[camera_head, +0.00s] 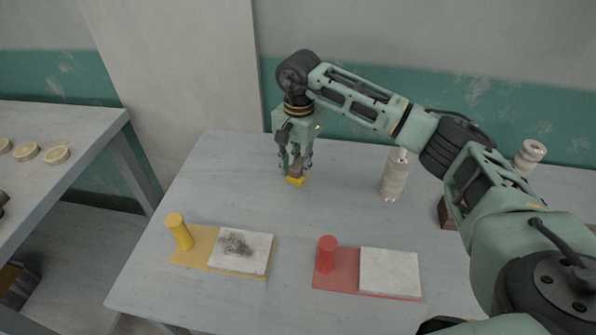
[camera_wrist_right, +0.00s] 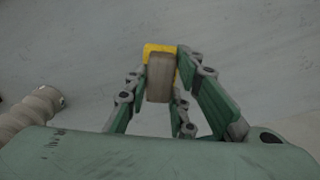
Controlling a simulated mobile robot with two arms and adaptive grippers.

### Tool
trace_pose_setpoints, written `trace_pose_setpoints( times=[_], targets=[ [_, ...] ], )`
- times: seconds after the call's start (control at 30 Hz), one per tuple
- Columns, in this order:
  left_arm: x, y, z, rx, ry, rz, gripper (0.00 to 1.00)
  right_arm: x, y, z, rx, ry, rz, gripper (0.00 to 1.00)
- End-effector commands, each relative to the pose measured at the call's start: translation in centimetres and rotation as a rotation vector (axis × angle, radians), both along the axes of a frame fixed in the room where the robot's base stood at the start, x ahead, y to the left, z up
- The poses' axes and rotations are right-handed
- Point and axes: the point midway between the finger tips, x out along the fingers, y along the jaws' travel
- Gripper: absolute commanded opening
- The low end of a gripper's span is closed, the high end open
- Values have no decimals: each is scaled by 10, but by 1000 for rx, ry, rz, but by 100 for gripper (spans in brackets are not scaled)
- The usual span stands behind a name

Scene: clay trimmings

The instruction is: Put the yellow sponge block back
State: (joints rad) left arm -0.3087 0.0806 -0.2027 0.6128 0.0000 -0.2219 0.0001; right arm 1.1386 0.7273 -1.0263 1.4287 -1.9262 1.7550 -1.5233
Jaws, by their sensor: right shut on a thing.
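The yellow sponge block (camera_head: 295,181) is at the tips of my right gripper (camera_head: 296,166), over the back left part of the table. In the right wrist view the yellow block (camera_wrist_right: 160,48) shows behind a brown-grey part (camera_wrist_right: 159,78) between the fingers of my right gripper (camera_wrist_right: 158,85). The gripper is shut on it. I cannot tell whether the block touches the table. A yellow mat (camera_head: 190,257) holds a yellow cylinder (camera_head: 179,232) and a pale tile (camera_head: 241,252) with dark crumbs. My left gripper is not in view.
A red mat (camera_head: 335,281) holds a red cylinder (camera_head: 327,254) and a clean pale tile (camera_head: 390,272). A beige ridged roll (camera_head: 395,174) stands right of the gripper. A side table (camera_head: 70,125) with round discs is at left. The table between gripper and mats is clear.

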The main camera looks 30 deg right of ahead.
Motion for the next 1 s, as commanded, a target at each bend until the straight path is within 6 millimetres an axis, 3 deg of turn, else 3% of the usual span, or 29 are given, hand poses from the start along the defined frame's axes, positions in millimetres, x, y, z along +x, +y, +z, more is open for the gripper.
trace_pose_setpoints(
  times=[0.1, 0.2, 0.37, 0.73, 0.77, 1.0],
  targets=[
    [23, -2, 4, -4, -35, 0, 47, 2, 0, -6, -1, 3, -1, 0],
    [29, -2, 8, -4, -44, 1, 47, 1, 1, -19, -1, 4, -1, 0],
    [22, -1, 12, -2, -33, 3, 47, 1, 1, -40, 0, 4, 0, 0],
    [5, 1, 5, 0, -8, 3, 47, 1, 0, -46, 0, 0, 0, 0],
    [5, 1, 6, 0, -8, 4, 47, 1, 0, -45, 0, 0, 0, 25],
    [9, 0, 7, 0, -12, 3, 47, 1, 0, -45, -1, 1, -1, 42]
  ],
)
